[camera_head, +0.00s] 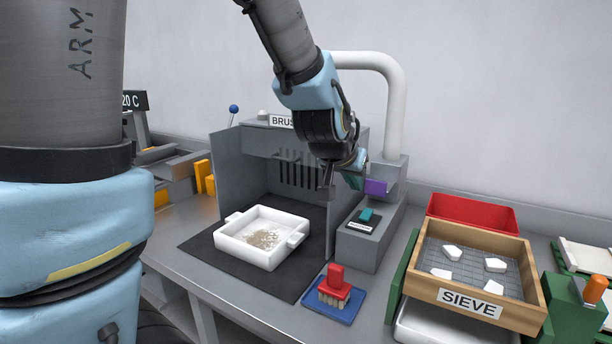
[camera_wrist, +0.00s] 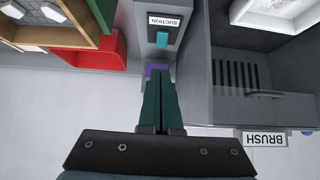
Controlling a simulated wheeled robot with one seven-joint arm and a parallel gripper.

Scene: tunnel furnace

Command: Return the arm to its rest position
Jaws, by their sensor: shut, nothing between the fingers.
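My gripper (camera_wrist: 160,103) shows in the wrist view with its two dark green fingers pressed together and nothing between them. In the head view my gripper (camera_head: 361,172) hangs above the grey suction box, beside the brush booth and near a purple part (camera_head: 376,187). The fingertips are partly hidden there by the wrist. My arm comes down from the top of the picture and is bent at the wrist.
A white tray (camera_head: 228,240) with brown grit sits on a dark mat in the brush booth (camera_head: 229,170). A red brush (camera_head: 334,287) rests on a blue pad (camera_head: 346,311). The wooden sieve (camera_head: 420,283) holds several white pieces. A red bin (camera_head: 470,211) stands behind it. A white pipe (camera_head: 396,100) rises close to my arm.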

